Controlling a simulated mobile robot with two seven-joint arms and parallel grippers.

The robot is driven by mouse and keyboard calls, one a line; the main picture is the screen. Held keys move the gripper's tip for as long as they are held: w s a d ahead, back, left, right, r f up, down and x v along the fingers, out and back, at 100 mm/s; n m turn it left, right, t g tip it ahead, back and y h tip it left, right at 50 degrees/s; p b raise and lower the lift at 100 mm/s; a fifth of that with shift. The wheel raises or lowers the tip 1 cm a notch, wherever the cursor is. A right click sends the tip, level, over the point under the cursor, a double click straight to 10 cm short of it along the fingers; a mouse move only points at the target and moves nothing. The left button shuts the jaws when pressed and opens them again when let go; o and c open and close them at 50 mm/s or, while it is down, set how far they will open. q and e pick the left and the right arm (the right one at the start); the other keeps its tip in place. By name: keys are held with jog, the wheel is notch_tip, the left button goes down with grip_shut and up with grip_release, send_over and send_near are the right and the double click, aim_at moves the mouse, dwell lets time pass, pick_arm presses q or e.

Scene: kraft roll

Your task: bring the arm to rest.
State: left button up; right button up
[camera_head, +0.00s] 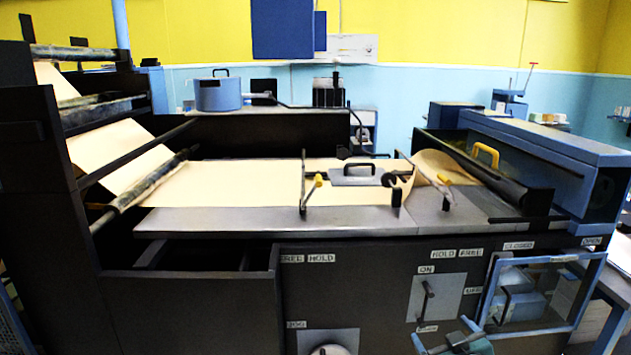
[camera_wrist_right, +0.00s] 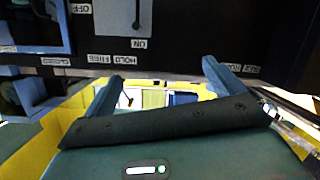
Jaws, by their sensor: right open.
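My right gripper (camera_head: 440,330) is at the bottom of the head view, in front of the machine's dark front panel and below the lever plate (camera_head: 450,300). In the right wrist view its two blue fingers (camera_wrist_right: 160,88) stand wide apart with nothing between them. The lever (camera_head: 427,300) on the plate is upright, between the ON label and a lower label, and I see no contact with the gripper. My left gripper is in neither view.
Brown paper (camera_head: 240,182) runs across the machine's grey table (camera_head: 270,222). Two yellow-tipped levers stand at the table. A blue-framed clear door (camera_head: 545,290) is right of my gripper, and a round knob (camera_head: 330,350) is to the left. The panel is close ahead.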

jog(key=s+a+f+g+y, duration=0.1)
jog(key=s+a+f, duration=0.2)
jog(key=s, duration=0.6)
jog(key=s+a+f+g+y, duration=0.1)
jog(key=s+a+f, duration=0.3)
jog(key=s, duration=0.6)
jog(key=s+a+f+g, duration=0.2)
jog(key=s+a+f, duration=0.2)
jog(key=s, duration=0.5)
jog(key=shift+s+a+m+y, duration=0.4)
jog(key=shift+a, duration=0.45)
